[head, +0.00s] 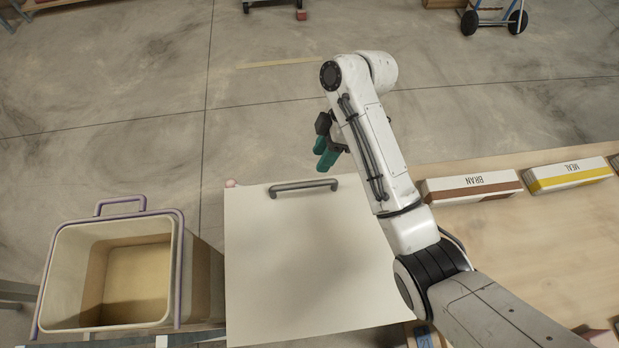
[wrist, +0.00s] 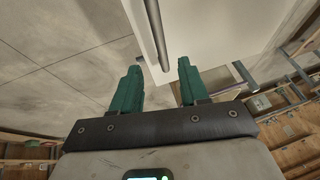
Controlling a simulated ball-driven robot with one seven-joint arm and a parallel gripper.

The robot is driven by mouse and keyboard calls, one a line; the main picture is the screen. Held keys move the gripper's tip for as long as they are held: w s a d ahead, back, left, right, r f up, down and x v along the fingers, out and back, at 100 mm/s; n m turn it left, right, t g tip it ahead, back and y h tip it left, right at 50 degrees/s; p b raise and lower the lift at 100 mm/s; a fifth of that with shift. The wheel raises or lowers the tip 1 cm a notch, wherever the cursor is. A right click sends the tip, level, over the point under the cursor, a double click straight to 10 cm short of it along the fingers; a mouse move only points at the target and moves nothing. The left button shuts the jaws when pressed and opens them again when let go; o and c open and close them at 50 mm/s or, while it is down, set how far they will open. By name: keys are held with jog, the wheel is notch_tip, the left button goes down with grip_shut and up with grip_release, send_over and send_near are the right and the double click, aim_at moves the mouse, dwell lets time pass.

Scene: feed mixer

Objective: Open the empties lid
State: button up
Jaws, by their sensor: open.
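The empties lid (head: 300,265) appears to be the flat cream panel at the lower middle of the head view, lying shut. A grey bar handle (head: 303,187) runs along its far edge. My gripper (head: 327,152) is above and just beyond the handle's right end, with green fingers. In the wrist view my gripper (wrist: 158,78) is open and empty. The handle (wrist: 157,30) shows there beyond and between the fingertips, apart from them, with the pale lid (wrist: 210,30) to its right.
An open cream bin (head: 60,275) with a purple-grey handle stands left of the lid. On the right, a wooden bench (head: 550,235) holds cartons marked BRAN (head: 472,188) and MEAL (head: 567,175). A wheeled trolley (head: 493,18) is far back.

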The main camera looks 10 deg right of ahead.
aim_at(307, 183)
jog(key=p+x, duration=0.1)
jog(key=x, duration=0.8)
grip_shut()
dwell(0.5)
